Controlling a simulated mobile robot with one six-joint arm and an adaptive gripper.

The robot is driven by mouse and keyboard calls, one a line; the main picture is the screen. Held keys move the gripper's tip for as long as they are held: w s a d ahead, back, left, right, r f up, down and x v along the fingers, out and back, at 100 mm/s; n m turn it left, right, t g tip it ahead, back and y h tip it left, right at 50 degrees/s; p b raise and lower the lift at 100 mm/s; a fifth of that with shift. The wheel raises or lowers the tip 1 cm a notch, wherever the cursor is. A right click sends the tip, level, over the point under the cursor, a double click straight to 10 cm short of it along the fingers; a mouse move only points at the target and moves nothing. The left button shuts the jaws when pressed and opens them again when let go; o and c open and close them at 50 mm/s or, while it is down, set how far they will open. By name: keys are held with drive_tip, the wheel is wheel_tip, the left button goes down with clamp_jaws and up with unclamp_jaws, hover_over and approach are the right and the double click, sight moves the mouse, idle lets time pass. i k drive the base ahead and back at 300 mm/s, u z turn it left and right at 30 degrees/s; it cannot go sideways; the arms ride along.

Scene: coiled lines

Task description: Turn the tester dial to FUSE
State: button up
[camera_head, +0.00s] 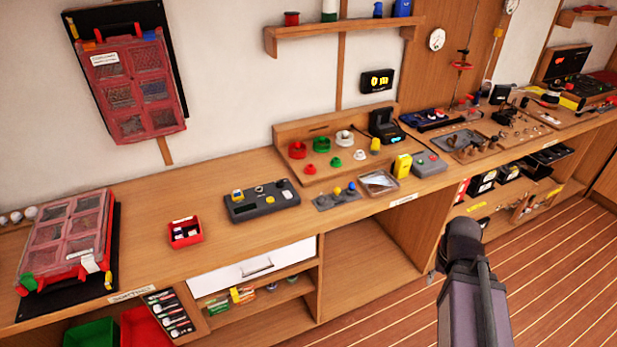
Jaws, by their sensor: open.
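A dark grey box (262,201), which looks like the tester, lies on the wooden bench left of the middle. Its top has a small yellow part at the left, pale marks and a dark round knob near the right. The dial's pointer and any FUSE lettering are too small to read. Part of my arm rises from the bottom edge at the right, in front of the bench and well apart from the grey box. My gripper's fingers do not show.
A red bin (185,232) stands left of the grey box. A small plate with coloured knobs (337,196) and a glass-topped tray (378,183) lie to its right. A wooden rack (290,133) with coloured spools stands behind. Bare bench (215,180) lies behind the grey box.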

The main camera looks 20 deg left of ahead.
sight(280, 184)
drive_tip(key=z, duration=0.65)
drive_tip(key=k, duration=0.75)
drive_tip(key=u, duration=1.55)
drive_tip(key=i, duration=0.8)
drive_tip(key=z, duration=0.1)
